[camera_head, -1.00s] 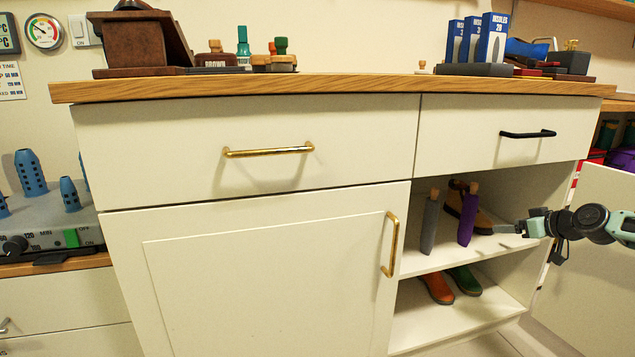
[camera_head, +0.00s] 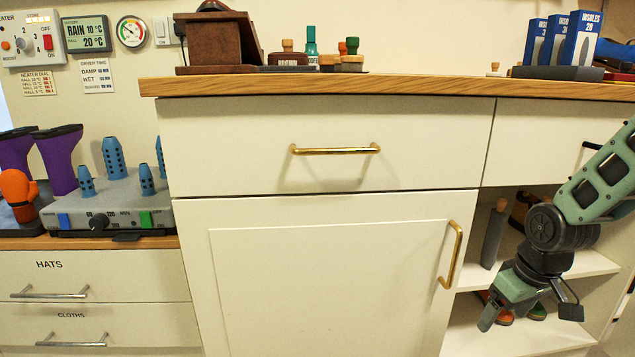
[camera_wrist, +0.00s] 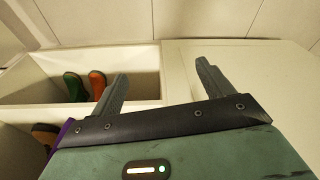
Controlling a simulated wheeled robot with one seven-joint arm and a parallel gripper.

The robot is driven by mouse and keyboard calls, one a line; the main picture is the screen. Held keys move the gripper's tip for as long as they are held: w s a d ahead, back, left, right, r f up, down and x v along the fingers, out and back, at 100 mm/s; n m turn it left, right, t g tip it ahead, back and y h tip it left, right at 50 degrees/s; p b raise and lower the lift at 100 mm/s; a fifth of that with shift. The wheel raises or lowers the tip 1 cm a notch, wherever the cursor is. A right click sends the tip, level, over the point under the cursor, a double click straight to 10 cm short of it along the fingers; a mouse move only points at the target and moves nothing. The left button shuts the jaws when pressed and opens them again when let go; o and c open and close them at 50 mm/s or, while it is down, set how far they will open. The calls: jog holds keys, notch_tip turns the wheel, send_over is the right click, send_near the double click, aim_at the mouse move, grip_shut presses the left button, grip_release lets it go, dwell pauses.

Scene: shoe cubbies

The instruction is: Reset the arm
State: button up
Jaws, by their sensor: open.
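My gripper (camera_head: 530,310) hangs at the lower right of the head view, pointing down in front of the open cubby (camera_head: 598,262). In the wrist view my gripper (camera_wrist: 160,84) shows its two fingers spread apart with nothing between them. My arm is bent, coming in from the right edge. In the wrist view an orange shoe (camera_wrist: 97,84) and a green shoe (camera_wrist: 73,86) stand in a compartment beyond the left finger. In the head view the arm partly hides these shoes.
A closed cabinet door (camera_head: 330,290) with a gold handle (camera_head: 450,255) is left of my gripper. A grey boot shaper (camera_head: 493,235) stands on the upper shelf. A wooden counter (camera_head: 390,87) runs above. A dryer (camera_head: 110,205) with blue nozzles is at left.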

jog(key=s+a+r+m, duration=0.3)
jog(key=s+r, duration=0.4)
jog(key=s, duration=0.3)
jog(key=s+a+r+n+g+p, duration=0.1)
jog(key=s+a+r+n+p, duration=0.4)
jog(key=a, duration=0.4)
jog(key=s+a+r+n+g+p, duration=0.1)
jog(key=s+a+r+n+p, duration=0.1)
jog(key=s+a+r+p, duration=0.55)
notch_tip(320, 180, up, 37)
jog(key=a+p, duration=0.1)
jog(key=p, duration=3.5)
jog(key=shift+s+a+r, duration=0.15)
jog(key=shift+s+a, duration=0.15)
jog(key=shift+a, duration=0.05)
